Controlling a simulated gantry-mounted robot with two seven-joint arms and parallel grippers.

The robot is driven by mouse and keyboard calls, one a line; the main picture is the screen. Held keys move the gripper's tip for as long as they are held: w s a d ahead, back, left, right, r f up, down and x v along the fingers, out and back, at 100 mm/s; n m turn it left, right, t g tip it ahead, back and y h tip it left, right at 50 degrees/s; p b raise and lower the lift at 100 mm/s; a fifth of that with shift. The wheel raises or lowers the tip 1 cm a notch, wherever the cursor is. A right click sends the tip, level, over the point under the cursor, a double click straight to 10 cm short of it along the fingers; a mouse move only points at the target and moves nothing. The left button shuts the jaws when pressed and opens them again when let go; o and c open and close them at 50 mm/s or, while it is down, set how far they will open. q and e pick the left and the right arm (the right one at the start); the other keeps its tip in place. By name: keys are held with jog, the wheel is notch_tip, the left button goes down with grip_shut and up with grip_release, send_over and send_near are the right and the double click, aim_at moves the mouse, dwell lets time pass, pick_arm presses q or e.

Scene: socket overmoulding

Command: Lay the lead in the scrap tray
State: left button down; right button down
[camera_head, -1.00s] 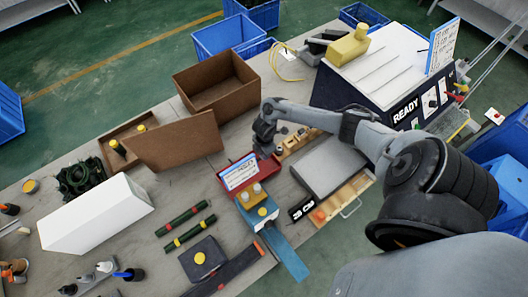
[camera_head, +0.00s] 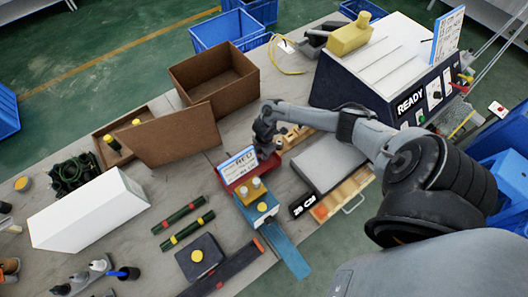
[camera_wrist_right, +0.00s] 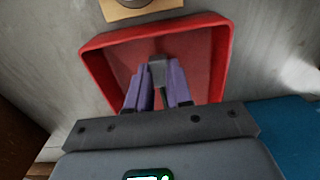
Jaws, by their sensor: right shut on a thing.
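The red scrap tray (camera_head: 237,184) sits near the front of the bench, partly hidden by a white and blue sign card (camera_head: 238,164). In the right wrist view the tray (camera_wrist_right: 226,50) opens out beneath my fingers. My right gripper (camera_wrist_right: 158,84) reaches over the tray, its purple fingers shut on a small grey piece (camera_wrist_right: 158,70), which I take to be the lead. Most of the lead is hidden, and I cannot tell whether it touches the tray floor. In the head view my right gripper (camera_head: 264,152) is dark and small behind the card. My left gripper is not in view.
A blue fixture with yellow caps (camera_head: 262,208) stands just in front of the tray. A wooden block strip (camera_head: 297,137) and a grey plate (camera_head: 328,162) lie to the right. A brown box (camera_head: 214,80) stands behind; green rods (camera_head: 187,229) lie at the left.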

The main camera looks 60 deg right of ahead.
jog(key=shift+f, duration=0.5)
jog(key=c, duration=0.9)
grip_release()
jog(key=shift+c, duration=0.2)
jog(key=shift+r, duration=0.1)
